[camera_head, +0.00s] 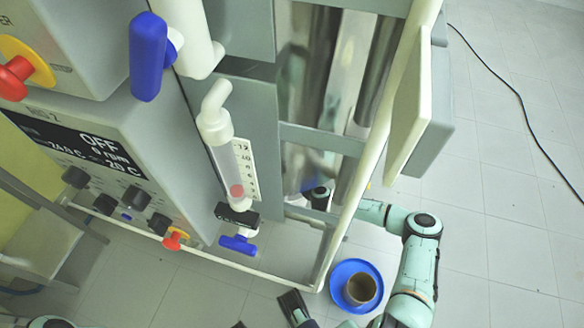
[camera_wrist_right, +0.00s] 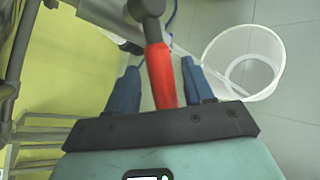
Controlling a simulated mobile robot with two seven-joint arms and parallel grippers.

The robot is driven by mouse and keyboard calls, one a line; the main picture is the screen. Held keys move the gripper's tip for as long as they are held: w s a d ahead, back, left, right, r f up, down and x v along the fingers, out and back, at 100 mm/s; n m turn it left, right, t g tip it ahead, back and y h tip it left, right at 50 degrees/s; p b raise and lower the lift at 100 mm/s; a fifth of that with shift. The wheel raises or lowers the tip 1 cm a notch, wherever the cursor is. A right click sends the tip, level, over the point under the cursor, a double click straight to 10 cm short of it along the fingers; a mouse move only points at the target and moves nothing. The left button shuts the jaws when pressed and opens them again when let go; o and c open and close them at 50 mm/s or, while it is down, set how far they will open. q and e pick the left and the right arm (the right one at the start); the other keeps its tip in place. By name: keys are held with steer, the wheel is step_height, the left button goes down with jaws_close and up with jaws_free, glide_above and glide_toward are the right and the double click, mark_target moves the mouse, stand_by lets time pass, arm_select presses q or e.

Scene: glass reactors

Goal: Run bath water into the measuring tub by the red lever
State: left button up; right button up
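In the right wrist view, the red lever (camera_wrist_right: 160,75) lies between the two blue fingers of my right gripper (camera_wrist_right: 158,78). A narrow gap shows on each side of it, so the gripper is open around it. A dark joint tops the lever. The measuring tub (camera_wrist_right: 245,60), a whitish translucent round vessel, is at right, apart from the fingers; no water level is clear. In the head view my right arm reaches behind the reactor's frame, and its gripper is hidden. Dark parts at the bottom edge may be my left gripper, but they are cut off.
In the head view, the control box display (camera_head: 75,140) reads OFF. A graduated tube (camera_head: 228,165) hangs above a blue handle (camera_head: 238,244). A pale open panel (camera_head: 412,95) stands near my right arm. A blue dish (camera_head: 342,271) holds a brownish cup. Floor at right is mostly clear, with a black cable (camera_head: 515,95).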

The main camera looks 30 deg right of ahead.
steer(key=shift+s+r, duration=0.15)
steer(key=shift+s, duration=0.25)
arm_select(q)
steer(key=shift+s+d+r+p, duration=0.25)
steer(key=shift+s+r+p, duration=0.4)
steer(key=shift+r+p, duration=0.15)
arm_select(e)
steer(key=v, duration=0.6)
steer(key=shift+s, duration=0.3)
steer(key=shift+r, duration=0.1)
